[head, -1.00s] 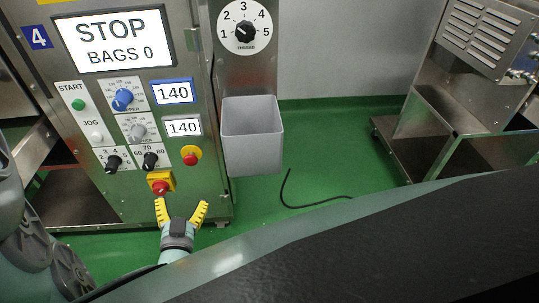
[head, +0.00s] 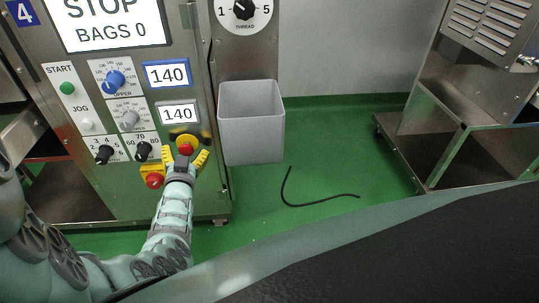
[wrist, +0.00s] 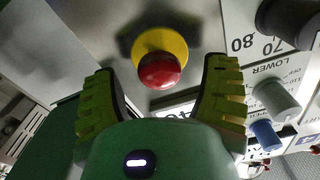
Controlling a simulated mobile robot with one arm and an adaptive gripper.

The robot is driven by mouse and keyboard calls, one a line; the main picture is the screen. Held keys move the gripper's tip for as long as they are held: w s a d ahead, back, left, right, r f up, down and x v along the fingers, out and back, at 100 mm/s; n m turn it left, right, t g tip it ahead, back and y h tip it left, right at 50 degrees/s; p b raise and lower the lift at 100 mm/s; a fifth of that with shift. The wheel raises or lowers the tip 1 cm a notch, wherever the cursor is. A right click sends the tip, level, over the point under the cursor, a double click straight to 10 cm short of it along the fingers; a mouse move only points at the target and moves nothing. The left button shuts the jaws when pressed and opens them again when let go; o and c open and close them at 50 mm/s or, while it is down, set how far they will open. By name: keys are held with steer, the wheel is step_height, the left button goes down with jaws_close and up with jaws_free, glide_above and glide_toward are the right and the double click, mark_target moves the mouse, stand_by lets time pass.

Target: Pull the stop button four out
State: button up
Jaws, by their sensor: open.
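Machine four, a steel cabinet with a blue "4" sign (head: 22,13), fills the left of the head view. A red stop button (head: 185,148) on a round yellow base is on its front panel, below the lower "140" display. My gripper (head: 187,154) is in front of it, fingers open. In the wrist view the red button (wrist: 159,71) lies between the spread yellow-green fingers of my gripper (wrist: 163,68), with gaps on both sides. Nothing is held. The screen (head: 104,22) reads "STOP BAGS 0".
A second red button (head: 154,181) on a yellow square box is just lower left of my gripper. Black knobs (head: 143,151) sit left of it. A grey bin (head: 251,125) hangs to the right. A black cable (head: 318,203) lies on the green floor.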

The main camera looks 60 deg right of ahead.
steer(key=shift+w+d, duration=0.4)
jaws_close()
steer(key=shift+s+a+r+p, duration=0.1)
steer(key=shift+s+r+p, duration=0.1)
steer(key=shift+s+p, duration=0.15)
steer(key=shift+s+a, duration=0.1)
steer(key=shift+a, duration=0.1)
jaws_free()
steer(key=shift+f, duration=0.2)
steer(key=shift+a, duration=0.15)
stand_by(0.3)
